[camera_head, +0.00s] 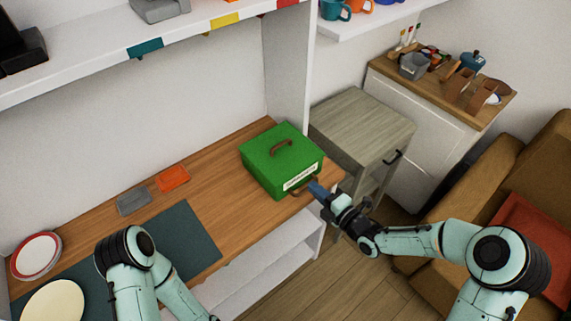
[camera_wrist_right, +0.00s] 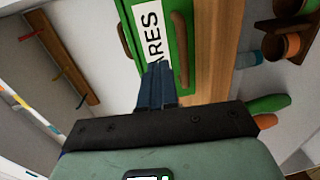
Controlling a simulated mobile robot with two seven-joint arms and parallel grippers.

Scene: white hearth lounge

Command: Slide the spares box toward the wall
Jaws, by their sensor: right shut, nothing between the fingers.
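The spares box (camera_head: 277,152) is a green box with a brown handle on its lid and a white label on its front. It sits on the right part of the wooden desk (camera_head: 222,178), near the end panel. My right gripper (camera_head: 316,189) is shut and empty at the front of the box, beside its front handle. In the right wrist view, the fingers (camera_wrist_right: 157,85) point at the labelled face of the box (camera_wrist_right: 176,75); I cannot tell whether they touch it. My left arm shows at the lower left, but its gripper is out of view.
An orange tray (camera_head: 173,179) and a grey tray (camera_head: 133,201) lie left of the box. Plates (camera_head: 36,254) and a dark mat (camera_head: 190,240) are further left. A grey wooden cabinet (camera_head: 361,122) stands right of the desk. Desk behind the box is narrow.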

